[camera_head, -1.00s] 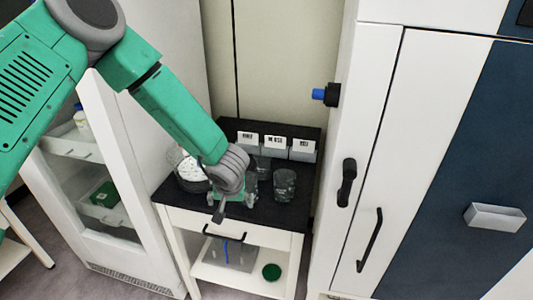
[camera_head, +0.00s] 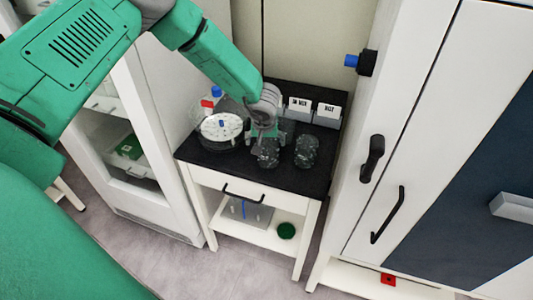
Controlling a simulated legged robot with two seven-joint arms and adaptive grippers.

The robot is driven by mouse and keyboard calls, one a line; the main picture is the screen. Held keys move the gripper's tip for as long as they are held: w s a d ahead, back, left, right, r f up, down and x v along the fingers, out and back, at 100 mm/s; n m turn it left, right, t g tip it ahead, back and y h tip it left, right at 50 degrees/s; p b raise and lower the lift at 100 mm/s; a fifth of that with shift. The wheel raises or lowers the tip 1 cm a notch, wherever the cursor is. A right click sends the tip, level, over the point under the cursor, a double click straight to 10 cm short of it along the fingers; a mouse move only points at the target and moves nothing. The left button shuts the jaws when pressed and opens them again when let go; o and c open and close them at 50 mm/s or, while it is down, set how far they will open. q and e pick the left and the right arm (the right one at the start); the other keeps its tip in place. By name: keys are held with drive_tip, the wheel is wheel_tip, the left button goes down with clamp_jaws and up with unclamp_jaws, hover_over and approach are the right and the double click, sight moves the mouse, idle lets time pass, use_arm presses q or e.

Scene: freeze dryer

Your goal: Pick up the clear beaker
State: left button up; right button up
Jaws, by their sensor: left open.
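Two clear beakers stand on the black top of a small white table. One clear beaker (camera_head: 268,155) is just below my left gripper, and the other clear beaker (camera_head: 306,151) is to its right. My left gripper (camera_head: 264,138) is open and points down at the rim of the left-hand beaker, partly hiding it. I cannot tell if the fingers touch the glass. My right gripper is out of view.
A clear round vessel with a white disc (camera_head: 221,127) stands left of the gripper. Labelled white boxes (camera_head: 328,115) line the back of the table (camera_head: 230,170). A tall white cabinet (camera_head: 385,130) closes off the right side; a glass-fronted cabinet (camera_head: 178,195) stands left.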

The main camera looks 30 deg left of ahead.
sight(267, 146)
use_arm(q)
drive_tip(key=f, duration=0.1)
drive_tip(key=w+f, duration=0.1)
drive_tip(key=f, duration=0.1)
drive_tip(key=shift+w+d+f, duration=0.1)
drive_tip(key=shift+w+f, duration=0.1)
drive_tip(key=shift+w+d, duration=0.1)
drive_tip(key=shift+d, duration=0.35)
drive_tip(key=shift+r, duration=0.1)
drive_tip(key=c, duration=0.5)
drive_tip(key=shift+a, duration=0.2)
drive_tip(key=c, duration=0.6)
drive_tip(key=shift+s+a, duration=0.2)
drive_tip(key=shift+a, duration=0.25)
drive_tip(key=shift+c, duration=1)
